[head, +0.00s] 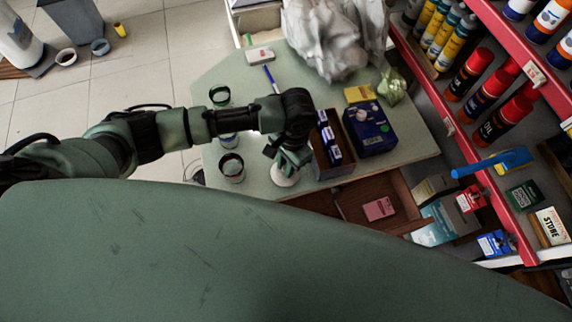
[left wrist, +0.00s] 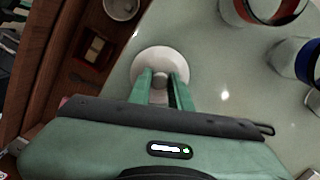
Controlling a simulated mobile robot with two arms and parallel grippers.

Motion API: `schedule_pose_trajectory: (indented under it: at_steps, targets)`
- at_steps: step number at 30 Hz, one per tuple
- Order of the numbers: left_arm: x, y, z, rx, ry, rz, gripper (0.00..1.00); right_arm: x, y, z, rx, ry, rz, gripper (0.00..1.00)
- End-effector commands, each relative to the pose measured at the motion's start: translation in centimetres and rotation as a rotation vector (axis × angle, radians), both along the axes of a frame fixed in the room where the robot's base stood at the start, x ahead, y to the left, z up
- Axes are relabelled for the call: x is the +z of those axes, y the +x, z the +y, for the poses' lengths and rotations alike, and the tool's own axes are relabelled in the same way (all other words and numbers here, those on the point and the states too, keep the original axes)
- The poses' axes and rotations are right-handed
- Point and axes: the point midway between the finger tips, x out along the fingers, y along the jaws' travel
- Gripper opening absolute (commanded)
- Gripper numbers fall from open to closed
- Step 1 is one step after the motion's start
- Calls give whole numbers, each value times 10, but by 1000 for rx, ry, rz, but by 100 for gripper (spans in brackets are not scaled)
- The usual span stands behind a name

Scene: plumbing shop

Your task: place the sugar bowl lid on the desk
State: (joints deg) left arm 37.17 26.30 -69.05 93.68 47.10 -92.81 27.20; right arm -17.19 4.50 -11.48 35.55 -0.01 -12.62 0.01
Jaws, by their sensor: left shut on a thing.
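The sugar bowl lid (head: 284,178) is a white round disc with a small knob. It also shows in the left wrist view (left wrist: 160,60), between my fingertips. My left gripper (head: 289,163) points down and is shut on the lid's knob. The lid is over the pale green desk (head: 262,115), close to its near edge. I cannot tell whether its underside touches the top. The desk also shows in the left wrist view (left wrist: 215,110). My right gripper is not in view.
A dark open box with blue packets (head: 322,165) stands right of my left gripper, with a blue box (head: 371,130) beyond it. A jar (head: 231,167) stands to the left. A crumpled grey bag (head: 330,38) is at the back. A red-edged shelf (head: 440,105) is at right.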

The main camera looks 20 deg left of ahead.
Motion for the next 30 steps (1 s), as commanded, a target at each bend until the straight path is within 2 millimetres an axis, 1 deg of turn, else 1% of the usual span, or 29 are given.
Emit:
schedule_pose_trajectory:
  at_steps: [1, 3, 13, 14, 15, 16, 26, 29, 30]
  targets:
    - [-5, 0, 0, -1, 0, 1, 0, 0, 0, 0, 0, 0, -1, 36]
    - [-8, 0, 0, -1, 1, 0, 0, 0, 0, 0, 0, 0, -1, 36]
    - [-11, 0, 0, 0, 0, 0, 0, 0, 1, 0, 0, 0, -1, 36]
    - [-11, 0, 0, 0, -1, -1, 22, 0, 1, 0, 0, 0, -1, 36]
    - [-11, 0, 0, -1, -1, -1, 34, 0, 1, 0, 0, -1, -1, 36]
    - [-11, 0, 0, -1, -1, -1, 41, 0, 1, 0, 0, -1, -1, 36]
    - [-9, 0, 0, 0, 0, -1, 41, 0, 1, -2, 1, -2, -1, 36]
    - [-3, 1, -1, -1, -1, -2, 41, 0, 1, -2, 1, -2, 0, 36]
    - [2, 2, -1, -1, -2, -3, 41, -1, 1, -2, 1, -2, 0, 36]
